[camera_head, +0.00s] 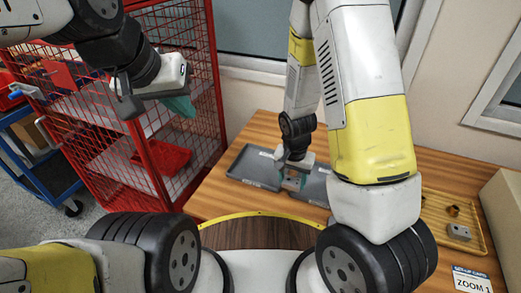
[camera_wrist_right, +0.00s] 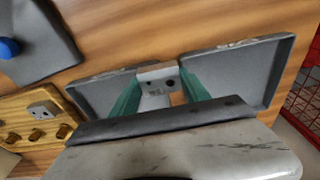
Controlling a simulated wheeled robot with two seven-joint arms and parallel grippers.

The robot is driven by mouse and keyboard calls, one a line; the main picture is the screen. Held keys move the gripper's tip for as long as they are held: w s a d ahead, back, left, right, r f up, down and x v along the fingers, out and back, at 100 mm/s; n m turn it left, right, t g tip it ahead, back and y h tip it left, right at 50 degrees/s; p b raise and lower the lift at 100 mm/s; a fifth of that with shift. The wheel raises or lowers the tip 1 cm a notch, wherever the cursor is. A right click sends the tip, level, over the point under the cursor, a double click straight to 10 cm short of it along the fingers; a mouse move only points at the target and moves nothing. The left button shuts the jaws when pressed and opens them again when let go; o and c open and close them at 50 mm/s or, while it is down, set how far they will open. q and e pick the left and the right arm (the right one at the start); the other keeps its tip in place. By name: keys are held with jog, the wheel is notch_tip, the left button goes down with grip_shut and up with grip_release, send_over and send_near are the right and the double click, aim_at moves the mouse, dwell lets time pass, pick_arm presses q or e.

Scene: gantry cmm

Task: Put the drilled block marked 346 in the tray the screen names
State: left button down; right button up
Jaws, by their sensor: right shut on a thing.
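My right gripper (camera_head: 293,183) is low over two grey trays. In the right wrist view its teal fingers (camera_wrist_right: 160,94) are shut on a pale grey drilled block (camera_wrist_right: 158,74) with dark holes; its marking is not legible. One tray (camera_head: 250,168) is at the left in the head view and the other (camera_head: 316,190) at the right, partly behind my arm. In the wrist view the block appears over the gap between the trays; its height is unclear. My left gripper (camera_head: 180,106) hangs near the red cage, away from the table; its jaw opening is unclear. No screen is readable.
A wooden tray (camera_wrist_right: 68,101) holds another drilled block (camera_wrist_right: 43,110) and several brass parts. A dark grey slab with a blue ball (camera_wrist_right: 9,47) lies near it. A set-up card (camera_head: 471,280) reads ZOOM 1. A red mesh cage (camera_head: 150,160) stands left of the table.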

send_over(258, 172)
jog(key=shift+s+f, duration=0.2)
jog(key=shift+f, duration=2.25)
jog(key=shift+f, duration=0.2)
jog(key=o, duration=1.5)
